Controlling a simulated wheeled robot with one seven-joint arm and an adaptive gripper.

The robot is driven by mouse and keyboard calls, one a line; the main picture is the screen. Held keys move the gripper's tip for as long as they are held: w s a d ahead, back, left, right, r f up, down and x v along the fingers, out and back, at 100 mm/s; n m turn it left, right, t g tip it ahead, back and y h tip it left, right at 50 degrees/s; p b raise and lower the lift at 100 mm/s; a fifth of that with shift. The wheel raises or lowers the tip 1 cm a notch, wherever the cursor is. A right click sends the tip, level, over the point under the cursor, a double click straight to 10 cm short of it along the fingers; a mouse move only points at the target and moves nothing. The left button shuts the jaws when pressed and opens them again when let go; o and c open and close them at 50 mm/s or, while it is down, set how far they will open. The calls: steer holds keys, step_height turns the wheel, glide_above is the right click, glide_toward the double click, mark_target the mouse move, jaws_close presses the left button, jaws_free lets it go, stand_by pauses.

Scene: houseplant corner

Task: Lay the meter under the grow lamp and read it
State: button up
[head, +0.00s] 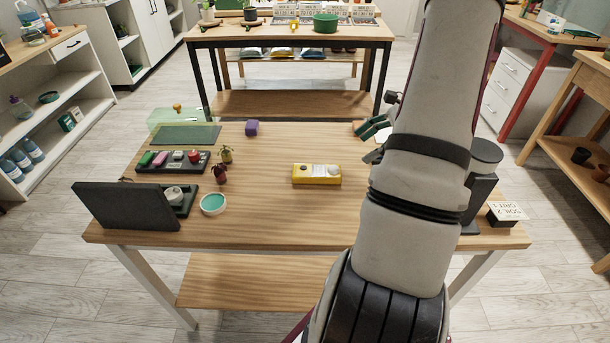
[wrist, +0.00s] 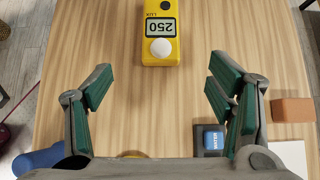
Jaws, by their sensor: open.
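The yellow meter (head: 316,174) lies flat near the middle of the wooden table. In the wrist view the meter (wrist: 153,57) is at the top centre, with a white dome sensor and a display showing an upside-down 250 beside the word LUX. My gripper (wrist: 160,78) is open and empty, its green-padded fingers spread on either side below the meter. In the head view my gripper (head: 373,130) is partly hidden by my arm, right of and beyond the meter. I cannot identify the grow lamp for certain; a dark round-topped fixture (head: 485,152) stands right of my arm.
A dark upright panel (head: 126,206), a teal-filled bowl (head: 213,204) and a tray of small items (head: 172,162) occupy the table's left. A blue WATER piece (wrist: 214,140) is near the right finger. Bare wood surrounds the meter.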

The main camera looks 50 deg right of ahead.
glide_toward(320, 170)
steer(key=f, duration=0.2)
steer(key=w+a+f, duration=0.1)
steer(key=shift+a+f+b, duration=0.1)
steer(key=shift+b, duration=0.2)
steer(key=shift+w+r+x, duration=0.15)
steer(key=shift+x, duration=1.15)
steer(key=shift+w+r+x, duration=0.15)
steer(key=shift+r+x, duration=0.05)
steer(key=shift+x, duration=1.1)
steer(key=shift+a, duration=0.2)
steer(key=c, duration=1.5)
steer(key=shift+o, duration=0.2)
steer(key=shift+r, duration=0.15)
